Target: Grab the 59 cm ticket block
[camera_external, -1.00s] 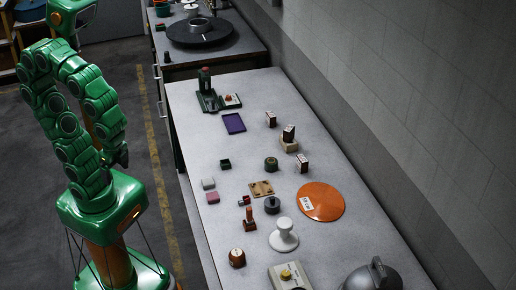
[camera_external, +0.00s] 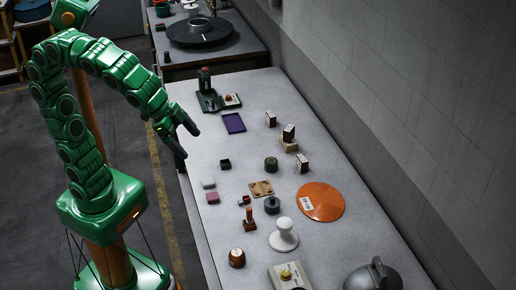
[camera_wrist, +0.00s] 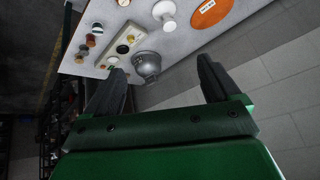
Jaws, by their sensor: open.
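Three small dark blocks with pale faces look like ticket blocks. One (camera_external: 271,119) stands toward the back, one (camera_external: 289,132) sits on a tan wooden base (camera_external: 288,146), and one (camera_external: 302,163) stands nearer the orange disc. Their printing is too small to read, so I cannot tell which is 59 cm. My gripper (camera_external: 190,144) is open and empty over the table's left edge, well left of the blocks. In the wrist view my gripper (camera_wrist: 161,70) shows both fingers apart, with no ticket block recognizable.
The grey table (camera_external: 245,220) runs along a wall. An orange disc (camera_external: 320,202), white stand (camera_external: 284,236), purple tray (camera_external: 233,122), green-black pot (camera_external: 271,164) and grey dome (camera_external: 372,278) stand on it. The dome also shows in the wrist view (camera_wrist: 147,65).

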